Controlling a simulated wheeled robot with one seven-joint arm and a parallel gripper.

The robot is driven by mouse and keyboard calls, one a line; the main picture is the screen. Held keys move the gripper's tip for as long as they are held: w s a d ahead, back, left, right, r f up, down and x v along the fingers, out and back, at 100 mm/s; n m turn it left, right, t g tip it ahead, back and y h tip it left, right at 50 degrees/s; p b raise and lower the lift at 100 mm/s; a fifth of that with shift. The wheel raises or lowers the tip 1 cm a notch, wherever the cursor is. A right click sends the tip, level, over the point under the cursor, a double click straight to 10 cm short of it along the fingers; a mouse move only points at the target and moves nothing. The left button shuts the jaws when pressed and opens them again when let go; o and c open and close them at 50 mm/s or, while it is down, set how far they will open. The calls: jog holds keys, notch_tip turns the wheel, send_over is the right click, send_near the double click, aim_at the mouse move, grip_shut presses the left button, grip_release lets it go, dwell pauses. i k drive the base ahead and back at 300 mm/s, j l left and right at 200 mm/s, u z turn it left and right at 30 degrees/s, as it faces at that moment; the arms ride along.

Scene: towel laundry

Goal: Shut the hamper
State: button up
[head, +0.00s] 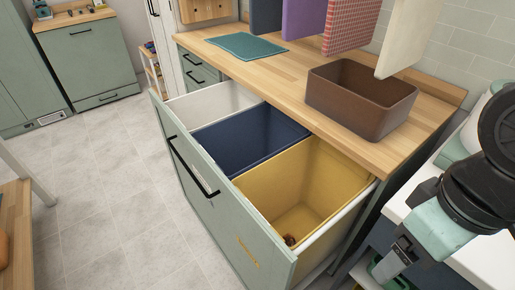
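The hamper (215,225) is a pull-out drawer with a sage green front and a black bar handle (192,165). It stands pulled out from under the wooden counter. Inside are a white bin (212,100), a navy bin (235,138) and a yellow bin (300,180). A small dark reddish thing (289,240) lies at the bottom of the yellow bin. My gripper (385,270) is at the lower right, to the right of the hamper and apart from its handle. Its fingers are too small and unclear to tell whether they are open.
A wooden table (15,225) stands at the left edge. The tiled floor (110,190) before the hamper is clear.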

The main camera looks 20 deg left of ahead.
aim_at(252, 175)
jog(key=u, duration=1.25)
